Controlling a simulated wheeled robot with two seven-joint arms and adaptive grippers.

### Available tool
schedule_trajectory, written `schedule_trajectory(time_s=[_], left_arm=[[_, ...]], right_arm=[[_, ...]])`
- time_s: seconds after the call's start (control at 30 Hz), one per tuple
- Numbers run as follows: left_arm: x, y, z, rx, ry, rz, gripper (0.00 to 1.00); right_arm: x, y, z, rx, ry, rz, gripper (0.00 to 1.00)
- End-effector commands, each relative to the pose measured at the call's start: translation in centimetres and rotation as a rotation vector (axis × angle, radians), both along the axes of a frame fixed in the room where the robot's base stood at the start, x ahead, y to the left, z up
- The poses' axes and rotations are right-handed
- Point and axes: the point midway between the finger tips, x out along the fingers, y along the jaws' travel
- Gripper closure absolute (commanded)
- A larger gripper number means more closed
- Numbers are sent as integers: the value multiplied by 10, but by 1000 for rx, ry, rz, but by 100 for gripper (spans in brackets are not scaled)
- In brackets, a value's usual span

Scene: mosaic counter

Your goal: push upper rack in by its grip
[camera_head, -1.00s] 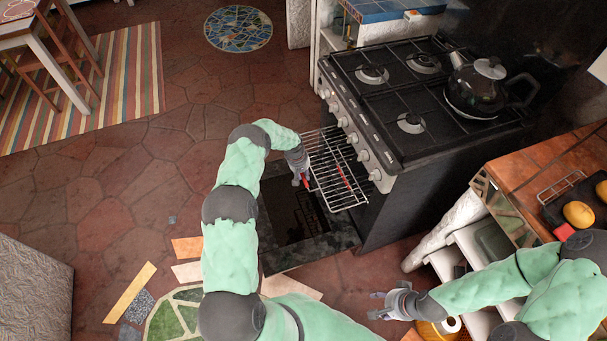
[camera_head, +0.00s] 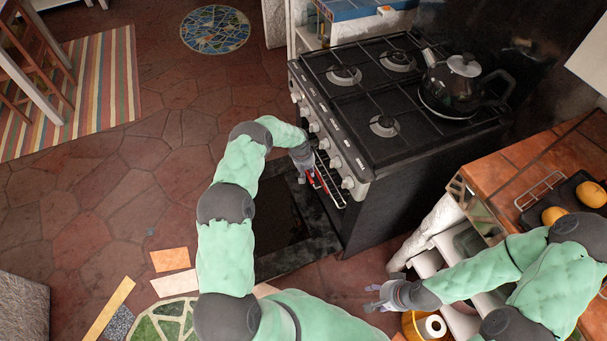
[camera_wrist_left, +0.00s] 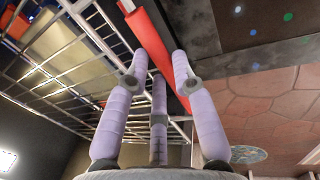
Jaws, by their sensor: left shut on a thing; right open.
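The upper rack (camera_head: 331,188) is a wire shelf mostly inside the oven, with only a short front part showing past the stove front. Its red grip (camera_head: 312,178) is at the front edge; the grip also shows in the left wrist view (camera_wrist_left: 152,38), beside the rack's wires (camera_wrist_left: 66,62). My left gripper (camera_head: 305,171) is shut on the red grip, with its fingers around it in the left wrist view (camera_wrist_left: 157,85). The inside of the oven is hidden in the head view. My right gripper (camera_head: 374,297) is open and empty, away from the stove.
The oven door (camera_head: 285,255) lies open and low in front of the stove (camera_head: 370,150). A black kettle (camera_head: 462,85) stands on the hob. A tiled counter (camera_head: 530,165) with a dark tray is at right. An orange container (camera_head: 425,325) stands below my right gripper.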

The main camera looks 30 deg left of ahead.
Motion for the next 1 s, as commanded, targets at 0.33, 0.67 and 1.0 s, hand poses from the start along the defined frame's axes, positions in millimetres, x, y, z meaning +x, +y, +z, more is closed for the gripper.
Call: schedule_trajectory(time_s=[0.33,0.67,1.0], left_arm=[[-2,-1,-2,-1,5,-1,55],[-1,0,0,-1,2,0,50],[-4,4,32,1,-1,0,50]], right_arm=[[0,0,0,0,-1,0,50],[0,0,0,0,-1,0,50],[0,0,0,0,-1,0,50]])
